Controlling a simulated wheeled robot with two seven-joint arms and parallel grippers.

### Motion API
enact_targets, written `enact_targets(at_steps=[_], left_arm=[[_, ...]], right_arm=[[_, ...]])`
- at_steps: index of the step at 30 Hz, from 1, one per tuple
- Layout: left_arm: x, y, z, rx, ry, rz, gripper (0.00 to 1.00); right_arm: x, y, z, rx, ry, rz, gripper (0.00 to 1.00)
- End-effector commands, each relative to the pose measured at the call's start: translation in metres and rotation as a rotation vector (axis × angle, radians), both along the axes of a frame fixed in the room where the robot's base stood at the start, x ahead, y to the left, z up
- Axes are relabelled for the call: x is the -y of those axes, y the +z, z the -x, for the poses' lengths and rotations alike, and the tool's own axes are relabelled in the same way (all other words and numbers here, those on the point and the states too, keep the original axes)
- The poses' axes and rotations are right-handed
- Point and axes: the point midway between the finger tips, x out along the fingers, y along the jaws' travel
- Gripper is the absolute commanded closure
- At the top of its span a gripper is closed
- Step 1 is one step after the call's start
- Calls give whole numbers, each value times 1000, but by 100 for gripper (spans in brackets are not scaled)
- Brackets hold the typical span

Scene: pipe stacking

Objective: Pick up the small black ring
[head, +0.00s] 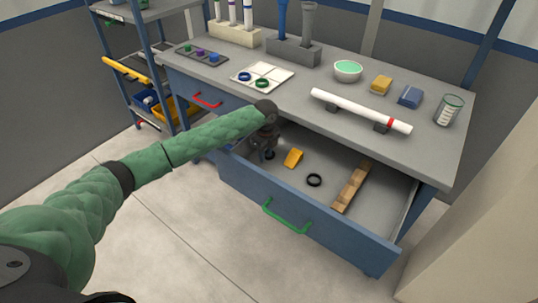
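A black ring (314,180) lies flat on the floor of the open drawer, right of a yellow block. A smaller dark ring shape (270,155) shows at the drawer's left part, right by my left gripper, partly hidden by it. My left gripper (261,156) points down into the left end of the drawer, over or beside that smaller shape. Its fingers are dark and small here, so I cannot tell whether they are open or touch the ring. My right gripper is not in view.
The open drawer (300,222) has a green handle (286,216) and also holds a yellow block (293,158) and a wooden strip (351,187). The tabletop (305,83) overhangs behind my gripper, with a white pipe (360,110) near its front edge.

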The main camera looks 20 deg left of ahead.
Motion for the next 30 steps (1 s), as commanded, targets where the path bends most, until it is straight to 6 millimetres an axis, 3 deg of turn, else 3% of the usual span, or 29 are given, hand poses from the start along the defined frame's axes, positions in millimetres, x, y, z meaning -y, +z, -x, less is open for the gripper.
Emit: enact_targets(at_steps=[5,9,10,23,30], left_arm=[[0,0,0,0,0,0,70],[0,0,0,0,0,0,97],[0,0,0,0,0,0,100],[0,1,0,1,0,0,100],[1,29,0,1,-1,2,100]], right_arm=[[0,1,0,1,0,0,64],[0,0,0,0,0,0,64],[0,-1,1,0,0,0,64],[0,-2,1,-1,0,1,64],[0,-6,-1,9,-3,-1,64]])
